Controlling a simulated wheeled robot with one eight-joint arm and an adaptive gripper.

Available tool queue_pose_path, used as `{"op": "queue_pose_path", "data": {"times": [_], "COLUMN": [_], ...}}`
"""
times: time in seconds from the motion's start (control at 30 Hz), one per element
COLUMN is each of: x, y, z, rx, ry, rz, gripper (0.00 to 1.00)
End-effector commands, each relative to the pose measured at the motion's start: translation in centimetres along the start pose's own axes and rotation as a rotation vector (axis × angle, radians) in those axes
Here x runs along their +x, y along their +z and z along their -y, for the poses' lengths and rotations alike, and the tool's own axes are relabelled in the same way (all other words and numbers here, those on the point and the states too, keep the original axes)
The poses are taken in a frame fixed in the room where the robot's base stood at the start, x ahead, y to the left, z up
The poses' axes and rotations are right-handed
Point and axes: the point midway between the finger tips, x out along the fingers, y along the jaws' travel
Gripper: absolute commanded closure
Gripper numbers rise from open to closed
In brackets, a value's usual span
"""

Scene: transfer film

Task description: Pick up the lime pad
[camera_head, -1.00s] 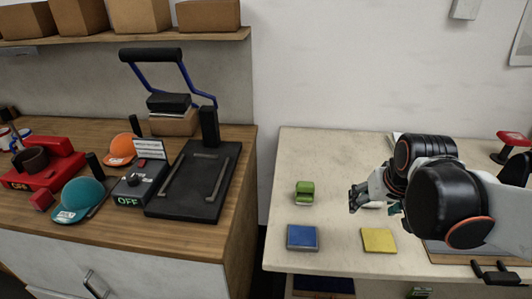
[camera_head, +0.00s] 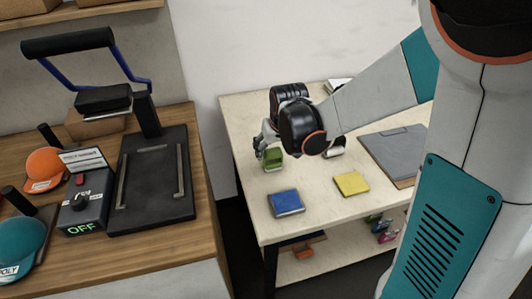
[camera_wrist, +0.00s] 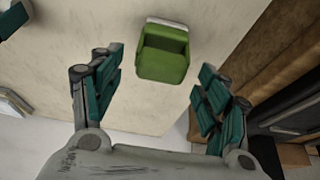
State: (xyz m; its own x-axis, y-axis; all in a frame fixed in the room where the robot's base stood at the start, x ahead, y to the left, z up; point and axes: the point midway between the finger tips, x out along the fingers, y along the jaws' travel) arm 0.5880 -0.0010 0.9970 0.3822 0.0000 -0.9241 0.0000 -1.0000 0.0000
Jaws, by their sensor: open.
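The lime pad (camera_head: 273,159) is the small green blocky thing on the pale table, behind the blue pad. In the wrist view the lime pad (camera_wrist: 162,57) shows a hollow-looking front and a pale strip along its top edge. My gripper (camera_head: 263,146) is right by it in the head view, partly over it. In the wrist view my gripper (camera_wrist: 161,78) is open, with its teal-padded fingers to the left and right of the pad. A gap shows between the pad and each finger, and nothing is held.
A blue pad (camera_head: 286,202) and a yellow pad (camera_head: 351,183) lie nearer the table's front edge. A grey clipboard (camera_head: 392,150) lies to the right. The wooden counter (camera_head: 190,238) with a black heat press (camera_head: 152,190) stands left, across a gap.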

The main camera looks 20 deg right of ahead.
Motion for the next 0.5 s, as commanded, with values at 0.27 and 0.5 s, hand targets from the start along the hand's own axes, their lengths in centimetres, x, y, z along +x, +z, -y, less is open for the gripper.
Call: {"op": "queue_pose_path", "data": {"times": [0.27,0.5], "x": [1.7,5.0], "y": [0.0,0.1], "z": [0.0,0.1], "rx": [0.0,0.0], "ry": [0.0,0.0], "rz": [0.0,0.0], "gripper": [0.31,0.31]}}
